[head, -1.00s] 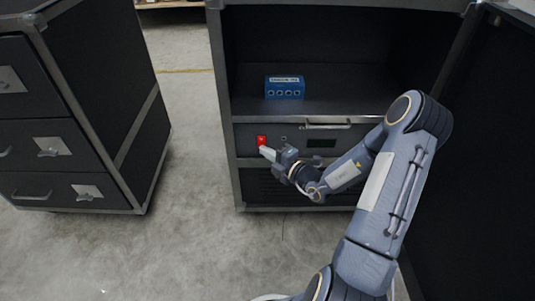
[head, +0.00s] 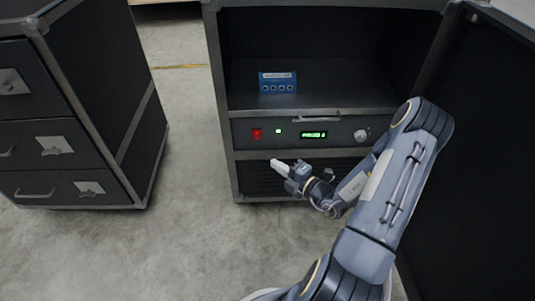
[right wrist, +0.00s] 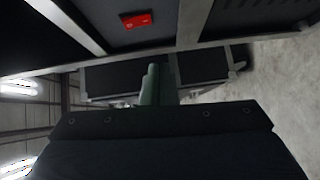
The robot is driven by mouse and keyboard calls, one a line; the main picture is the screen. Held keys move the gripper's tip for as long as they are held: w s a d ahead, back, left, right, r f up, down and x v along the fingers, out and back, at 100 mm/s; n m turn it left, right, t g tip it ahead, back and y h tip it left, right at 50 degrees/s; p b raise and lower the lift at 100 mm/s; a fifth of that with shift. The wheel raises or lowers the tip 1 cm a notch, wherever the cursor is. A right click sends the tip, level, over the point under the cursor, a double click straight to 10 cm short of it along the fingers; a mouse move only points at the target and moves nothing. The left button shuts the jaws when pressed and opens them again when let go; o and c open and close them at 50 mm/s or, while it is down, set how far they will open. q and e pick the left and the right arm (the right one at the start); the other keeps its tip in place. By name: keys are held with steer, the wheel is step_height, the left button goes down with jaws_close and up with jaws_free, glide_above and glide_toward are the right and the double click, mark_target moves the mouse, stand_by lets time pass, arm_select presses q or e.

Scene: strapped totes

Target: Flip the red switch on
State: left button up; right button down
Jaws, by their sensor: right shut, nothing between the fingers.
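The red switch (head: 257,134) is on the left of a dark panel in the open cabinet, under the shelf. It also shows at the top of the right wrist view (right wrist: 137,21). My left gripper is not in view.
A blue box (head: 277,83) with several round sockets stands on the cabinet shelf. A handle (head: 318,117) and a knob (head: 361,135) are on the panel. The cabinet door (head: 470,150) stands open at right. A drawer case (head: 75,130) is at left, with clear floor between.

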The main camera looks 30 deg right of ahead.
steer(key=shift+f+p+v, duration=0.15)
steer(key=shift+v, duration=0.7)
steer(key=shift+f+p+v, duration=0.1)
steer(key=shift+p+v, duration=0.05)
steer(key=shift+v, duration=0.75)
steer(key=shift+r, duration=0.1)
